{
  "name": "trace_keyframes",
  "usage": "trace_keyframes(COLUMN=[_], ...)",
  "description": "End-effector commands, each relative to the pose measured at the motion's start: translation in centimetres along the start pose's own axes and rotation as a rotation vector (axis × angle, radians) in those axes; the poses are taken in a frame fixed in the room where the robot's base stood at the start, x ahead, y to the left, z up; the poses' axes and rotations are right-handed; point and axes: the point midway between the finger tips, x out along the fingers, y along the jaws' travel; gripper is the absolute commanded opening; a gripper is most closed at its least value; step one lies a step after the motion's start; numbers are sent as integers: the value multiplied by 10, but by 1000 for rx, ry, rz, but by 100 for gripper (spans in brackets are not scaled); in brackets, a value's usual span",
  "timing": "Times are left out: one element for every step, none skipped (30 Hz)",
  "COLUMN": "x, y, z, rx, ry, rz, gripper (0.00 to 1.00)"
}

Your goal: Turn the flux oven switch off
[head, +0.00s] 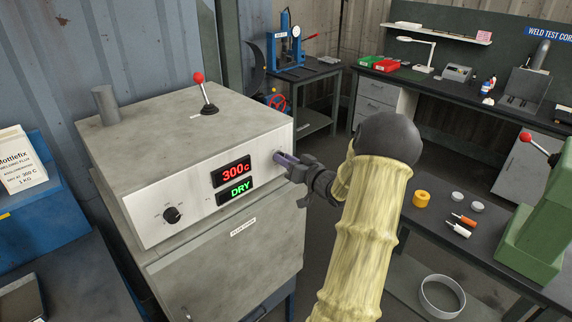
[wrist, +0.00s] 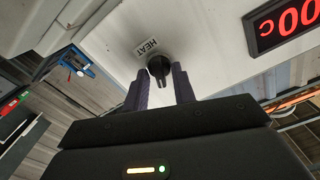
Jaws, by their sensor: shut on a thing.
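The flux oven (head: 190,180) is a grey metal box with a pale front panel. Its displays read a red 300c (head: 232,171) and a green DRY (head: 236,190). My gripper (head: 281,157) is at the right end of that panel, and its fingers hide the switch there in the head view. In the wrist view a small black switch (wrist: 159,67) beside a HEAT label (wrist: 147,48) sits between the fingertips of my gripper (wrist: 159,84). The gripper is shut on this switch. The switch's exact position is hard to read.
A black round knob (head: 172,215) is on the panel's left. A red-tipped lever (head: 205,92) stands on the oven top, near a grey pipe stub (head: 106,104). A bench (head: 480,235) with a green machine (head: 540,225) stands to the right of my arm.

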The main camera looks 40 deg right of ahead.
Motion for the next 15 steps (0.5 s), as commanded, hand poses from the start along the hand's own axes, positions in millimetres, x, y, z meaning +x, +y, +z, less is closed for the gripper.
trace_keyframes(x=[0,0,0,0,0,0,0,0,0,0,0,0,0,0,0], y=[2,1,1,1,1,1,1,1,1,1,1,1,0,0,1], z=[4,4,5,5,5,6,6,6,6,6,6,7,6,6,7], rx=[-36,-59,-90,-116,-141,-176,-203,-232,-269,-298,-327,-364,-394,-422,-460], ry=[1,1,1,1,1,1,1,1,1,2,2,1,2,2,2], rz=[0,0,-1,-1,-1,-1,-1,0,-1,-1,0,0,-1,-1,0], gripper=[3,3,3,3,3,3,3,3,3,3,3,3,3,3,3])
